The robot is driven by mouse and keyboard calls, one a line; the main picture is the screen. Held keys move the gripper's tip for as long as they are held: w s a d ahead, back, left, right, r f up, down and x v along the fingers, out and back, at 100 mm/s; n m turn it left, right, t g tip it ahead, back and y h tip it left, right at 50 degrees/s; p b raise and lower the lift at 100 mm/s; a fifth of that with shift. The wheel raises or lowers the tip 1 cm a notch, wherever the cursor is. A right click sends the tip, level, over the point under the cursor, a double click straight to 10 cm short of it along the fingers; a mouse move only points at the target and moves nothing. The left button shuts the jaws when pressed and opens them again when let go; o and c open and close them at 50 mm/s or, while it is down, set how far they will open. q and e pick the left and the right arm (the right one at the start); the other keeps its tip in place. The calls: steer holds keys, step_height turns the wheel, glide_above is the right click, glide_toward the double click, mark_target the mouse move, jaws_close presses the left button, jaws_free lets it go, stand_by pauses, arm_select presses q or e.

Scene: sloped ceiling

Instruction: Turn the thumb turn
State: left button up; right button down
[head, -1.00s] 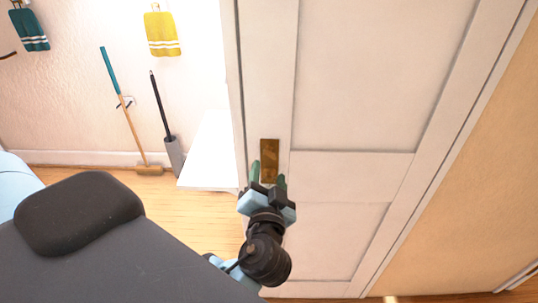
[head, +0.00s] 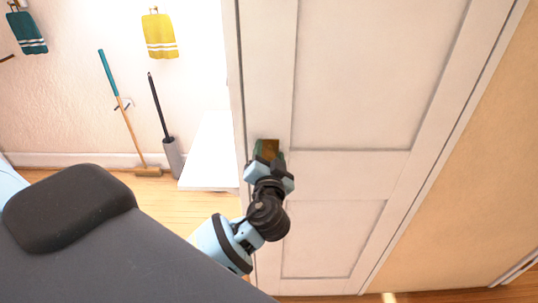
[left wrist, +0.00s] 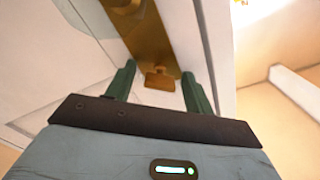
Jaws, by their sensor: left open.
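A brass plate (head: 268,147) is set on the edge stile of a white door (head: 350,80) in the head view. In the left wrist view the plate (left wrist: 148,35) carries a small brass thumb turn (left wrist: 160,77), with a rounded brass part above it. My left gripper (head: 266,157) is at the plate and covers its lower part in the head view. Its green fingers (left wrist: 159,70) are open, one on each side of the thumb turn, with gaps visible. In the head view the thumb turn is hidden. My right gripper is not in view.
A broom (head: 122,110) and a grey brush holder (head: 172,158) stand by the left wall. A white low surface (head: 208,160) lies left of the door. Teal (head: 27,33) and yellow (head: 159,35) towels hang above. Wooden floor is free at lower left.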

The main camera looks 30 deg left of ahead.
arm_select(q)
steer(key=shift+c, duration=0.3)
steer(key=c, duration=0.9)
